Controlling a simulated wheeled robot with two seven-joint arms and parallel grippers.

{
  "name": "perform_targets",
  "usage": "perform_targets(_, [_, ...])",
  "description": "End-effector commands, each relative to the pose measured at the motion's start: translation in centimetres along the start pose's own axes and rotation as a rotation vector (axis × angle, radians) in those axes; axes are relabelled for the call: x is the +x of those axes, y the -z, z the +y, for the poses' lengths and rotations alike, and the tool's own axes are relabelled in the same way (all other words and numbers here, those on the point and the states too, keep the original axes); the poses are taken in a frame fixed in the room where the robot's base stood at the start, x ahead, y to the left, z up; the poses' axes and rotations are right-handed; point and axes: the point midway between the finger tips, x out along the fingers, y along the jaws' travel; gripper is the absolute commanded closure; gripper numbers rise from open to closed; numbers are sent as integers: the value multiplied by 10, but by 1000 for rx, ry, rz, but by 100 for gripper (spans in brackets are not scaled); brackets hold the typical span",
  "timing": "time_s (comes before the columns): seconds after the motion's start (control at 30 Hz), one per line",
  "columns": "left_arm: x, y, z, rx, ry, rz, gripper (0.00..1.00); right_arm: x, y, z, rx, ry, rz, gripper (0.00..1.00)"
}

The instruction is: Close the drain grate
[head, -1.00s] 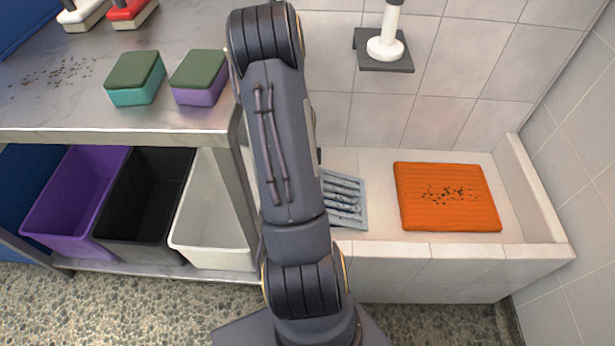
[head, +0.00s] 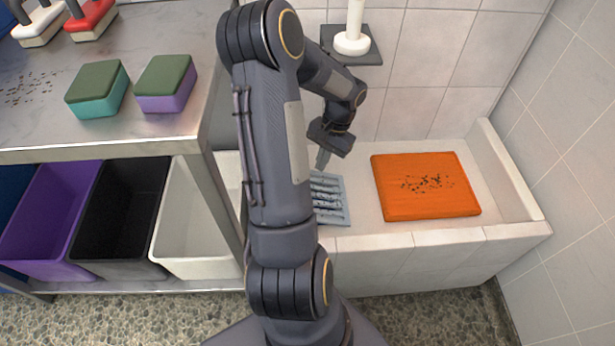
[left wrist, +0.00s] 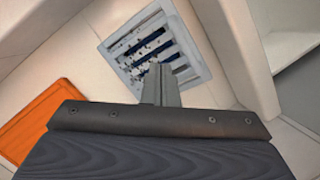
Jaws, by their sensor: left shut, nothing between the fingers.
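The drain grate (head: 330,205) is a light grey square with slats, set in the floor of the tiled basin; my arm hides its left part in the head view. In the left wrist view the grate (left wrist: 190,42) shows dark gaps between its slats and dark specks on them. My left gripper (head: 323,160) points down at the grate's back side, shut and empty. In the left wrist view its closed fingers (left wrist: 160,72) overlap the grate's near edge; I cannot tell whether they touch it. My right gripper is not in view.
A metal table (head: 100,140) with sponges stands left, above purple, black and white bins. A dark shelf (head: 352,50) holds a white object.

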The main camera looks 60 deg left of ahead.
Motion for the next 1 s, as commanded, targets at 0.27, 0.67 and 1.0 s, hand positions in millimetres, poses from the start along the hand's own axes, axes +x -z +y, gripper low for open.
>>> perform_targets(0.27, [-34, 19, 21, -493, 230, 32, 100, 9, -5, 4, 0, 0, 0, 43])
perform_targets(0.67, [-27, 23, 19, -677, 299, 83, 100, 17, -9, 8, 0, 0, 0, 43])
perform_targets(1.0, [44, 22, -2, -675, 297, 80, 100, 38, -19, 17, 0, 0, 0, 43])
